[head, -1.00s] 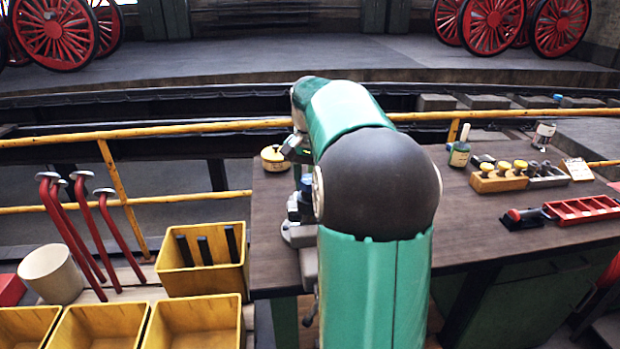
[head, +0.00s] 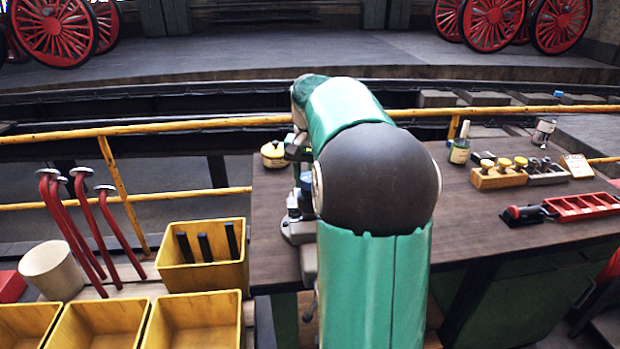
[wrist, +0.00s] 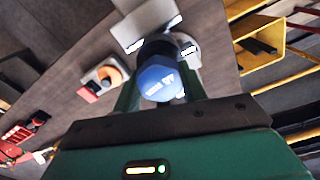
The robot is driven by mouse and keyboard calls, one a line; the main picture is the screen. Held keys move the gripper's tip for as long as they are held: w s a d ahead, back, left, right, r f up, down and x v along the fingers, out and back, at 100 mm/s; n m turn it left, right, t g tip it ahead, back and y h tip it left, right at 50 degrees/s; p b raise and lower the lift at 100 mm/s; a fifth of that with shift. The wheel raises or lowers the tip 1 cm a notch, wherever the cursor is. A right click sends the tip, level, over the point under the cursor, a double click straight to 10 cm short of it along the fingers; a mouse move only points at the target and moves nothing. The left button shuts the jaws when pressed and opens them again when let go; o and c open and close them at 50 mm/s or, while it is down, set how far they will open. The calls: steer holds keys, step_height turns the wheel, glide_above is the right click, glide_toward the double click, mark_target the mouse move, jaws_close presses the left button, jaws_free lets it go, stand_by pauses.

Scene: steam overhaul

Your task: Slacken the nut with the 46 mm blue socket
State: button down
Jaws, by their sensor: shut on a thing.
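In the wrist view, the blue socket (wrist: 161,82) sits between the two fingers of my gripper (wrist: 160,92), which is shut on it. White marking shows on its blue end face, too small to read. Beyond it are pale grey metal parts of a bench fixture (wrist: 140,25); the nut is hidden behind the socket in this view. In the head view, my arm hides most of the gripper. A small silver upright piece (head: 293,203) shows on the grey fixture at the bench's left edge. I cannot tell whether it is the nut, nor whether the socket touches it.
The wooden bench (head: 450,220) carries a yellow round tin (head: 273,155), a bottle (head: 459,150), a wooden block with yellow-topped pieces (head: 498,175) and a red tray (head: 580,206). A yellow rail (head: 150,131) runs behind.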

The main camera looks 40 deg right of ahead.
steer(key=shift+n, duration=1.1)
steer(key=n, duration=0.3)
steer(key=shift+n, duration=0.3)
steer(key=shift+n, duration=0.4)
steer(key=n, duration=0.3)
steer(key=shift+n, duration=0.3)
